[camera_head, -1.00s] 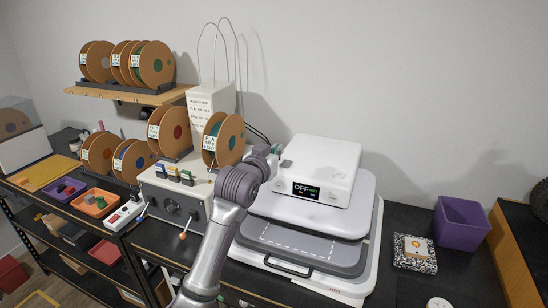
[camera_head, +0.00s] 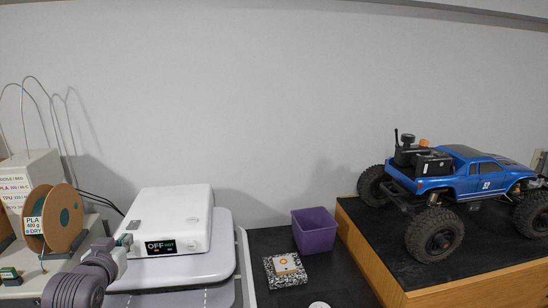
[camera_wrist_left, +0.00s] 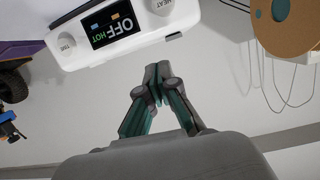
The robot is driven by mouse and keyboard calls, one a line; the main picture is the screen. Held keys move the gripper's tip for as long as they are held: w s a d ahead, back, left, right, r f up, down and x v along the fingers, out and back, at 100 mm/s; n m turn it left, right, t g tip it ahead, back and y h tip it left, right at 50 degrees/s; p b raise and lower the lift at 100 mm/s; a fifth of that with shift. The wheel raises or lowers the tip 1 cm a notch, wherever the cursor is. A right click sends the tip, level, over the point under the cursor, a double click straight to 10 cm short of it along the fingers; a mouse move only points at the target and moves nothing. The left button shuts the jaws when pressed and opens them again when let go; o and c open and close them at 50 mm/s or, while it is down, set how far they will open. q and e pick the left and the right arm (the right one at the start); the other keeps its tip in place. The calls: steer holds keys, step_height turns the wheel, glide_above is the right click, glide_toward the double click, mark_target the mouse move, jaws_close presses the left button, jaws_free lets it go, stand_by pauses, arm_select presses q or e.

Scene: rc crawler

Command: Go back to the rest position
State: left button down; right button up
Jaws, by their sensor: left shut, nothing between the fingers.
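My left gripper (camera_head: 122,243) is at the lower left of the head view, close to the front of a white box with a display. In the left wrist view my left gripper (camera_wrist_left: 153,75) has its fingertips together with nothing between them. The white box (camera_head: 170,212) sits on top of a heat press (camera_head: 225,252), and its display reads OFF and HOT. The box also shows at the top of the left wrist view (camera_wrist_left: 150,32), with buttons marked HEAT and TIME. My right gripper is out of view.
A spool (camera_head: 55,220) stands at the left by a white filament box (camera_head: 28,178). A purple bin (camera_head: 314,231) and a speckled block (camera_head: 284,270) are on the black table right of the press. A blue crawler truck (camera_head: 460,185) stands on a raised wooden bench (camera_head: 450,284).

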arm_select(q)
steer(key=s+d+f+m+g+h, duration=0.1)
steer(key=s+d+f+g, duration=0.3)
steer(key=s+f, duration=0.45)
steer(key=s+d+f+m+g+h, duration=0.1)
steer(key=s+d+f+g, duration=0.1)
steer(key=s+d+f, duration=0.65)
steer(key=s+d+f+m+g+h, duration=0.1)
steer(key=s+d+f+g, duration=0.2)
steer(key=s, duration=0.6)
steer(key=s+d+f+m+g, duration=0.1)
steer(key=s+d+f+g, duration=0.1)
steer(key=s+f, duration=0.5)
step_height(320, 180, down, 28)
steer(key=s+g+b, duration=0.1)
steer(key=b, duration=0.4)
steer(key=s+a+f+g+b, duration=0.1)
steer(key=s+f+b, duration=0.1)
steer(key=s+f, duration=0.6)
steer(key=s+a+f+b, duration=0.2)
steer(key=s+f, duration=0.7)
steer(key=f, duration=0.5)
steer(key=shift+a+f+g+b, duration=0.15)
steer(key=shift+f+g+b, duration=0.25)
steer(key=shift+s, duration=0.1)
